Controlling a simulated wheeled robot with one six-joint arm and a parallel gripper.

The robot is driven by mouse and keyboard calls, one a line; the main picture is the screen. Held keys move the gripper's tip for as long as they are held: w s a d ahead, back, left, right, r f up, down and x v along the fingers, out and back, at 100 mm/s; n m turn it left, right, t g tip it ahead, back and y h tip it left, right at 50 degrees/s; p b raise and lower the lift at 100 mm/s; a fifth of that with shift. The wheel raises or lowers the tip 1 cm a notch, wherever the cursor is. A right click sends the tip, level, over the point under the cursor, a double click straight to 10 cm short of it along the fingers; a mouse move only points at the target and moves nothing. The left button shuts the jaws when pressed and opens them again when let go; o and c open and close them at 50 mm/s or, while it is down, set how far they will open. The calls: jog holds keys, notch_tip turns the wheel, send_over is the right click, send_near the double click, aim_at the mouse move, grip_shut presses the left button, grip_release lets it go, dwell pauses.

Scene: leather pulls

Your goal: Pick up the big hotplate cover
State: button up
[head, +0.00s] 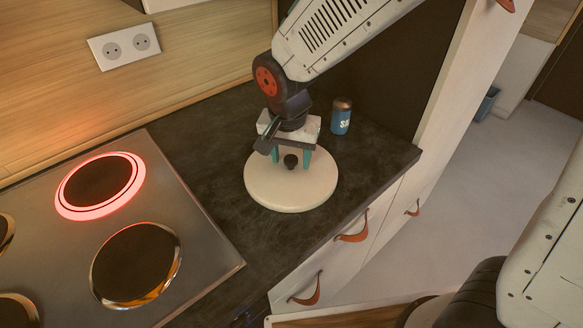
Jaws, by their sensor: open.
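The big hotplate cover (262,188) is a round cream disc with a dark round knob (291,161) at its middle. It lies flat on the dark countertop to the right of the cooktop. My gripper (291,164) points down over the cover's middle. Its teal fingers are open, one on each side of the knob. I cannot tell whether the fingers touch the knob or the disc. The upper part of the gripper hides a little of the cover's far edge.
A blue can (341,117) stands behind the cover to the right. The steel cooktop (205,255) is at left, with a glowing red hotplate (100,185) and a dark hotplate (136,264). Leather pulls (353,228) stick out from the drawers below the counter's front edge.

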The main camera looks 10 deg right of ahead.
jog(key=c, duration=1.1)
jog(key=shift+r, duration=0.15)
